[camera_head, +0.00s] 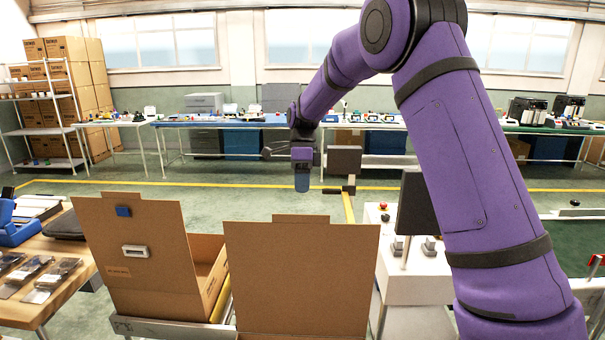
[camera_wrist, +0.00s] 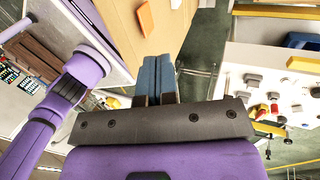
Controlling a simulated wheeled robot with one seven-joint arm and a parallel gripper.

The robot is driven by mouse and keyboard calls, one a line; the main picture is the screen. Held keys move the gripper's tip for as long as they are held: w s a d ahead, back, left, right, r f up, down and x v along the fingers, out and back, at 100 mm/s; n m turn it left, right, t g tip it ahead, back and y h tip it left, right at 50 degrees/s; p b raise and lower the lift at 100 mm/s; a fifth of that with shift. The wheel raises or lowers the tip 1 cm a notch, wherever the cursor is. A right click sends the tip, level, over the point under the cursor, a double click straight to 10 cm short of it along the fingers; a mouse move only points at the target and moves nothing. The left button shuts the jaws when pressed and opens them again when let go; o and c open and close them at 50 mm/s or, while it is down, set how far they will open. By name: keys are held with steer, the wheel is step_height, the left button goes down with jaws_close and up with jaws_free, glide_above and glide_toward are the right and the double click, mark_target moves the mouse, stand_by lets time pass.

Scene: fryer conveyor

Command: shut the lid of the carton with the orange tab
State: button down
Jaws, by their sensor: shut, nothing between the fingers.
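In the head view two brown cartons stand side by side with their lid panels raised. The right carton's raised lid (camera_head: 300,280) shows a plain face, with no orange tab on this side. The wrist view shows an orange tab (camera_wrist: 146,18) on a cardboard panel (camera_wrist: 125,40), just beyond my fingers. My gripper (camera_head: 302,178), with blue fingers, points down beyond and above the right lid in the head view. Its fingers (camera_wrist: 158,75) are together and empty, apart from the tab.
A wooden table (camera_head: 60,260) with packets and a blue item is at left. A white machine stand (camera_head: 415,275) with a dark screen (camera_head: 418,205) and red button is right of the cartons. Workbenches and a shelf of boxes stand far back.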

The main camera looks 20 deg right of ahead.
mark_target(301, 230)
steer(key=shift+s+a+f, duration=0.35)
steer(key=shift+s+f, duration=0.3)
steer(key=shift+s, duration=0.25)
steer(key=shift+s+a+f, duration=0.4)
steer(key=shift+s+f, duration=0.3)
steer(key=shift+s, duration=0.15)
steer(key=shift+s+a+f, duration=0.35)
steer(key=shift+s+f, duration=0.3)
steer(key=shift+s, duration=0.25)
steer(key=shift+s, duration=0.1)
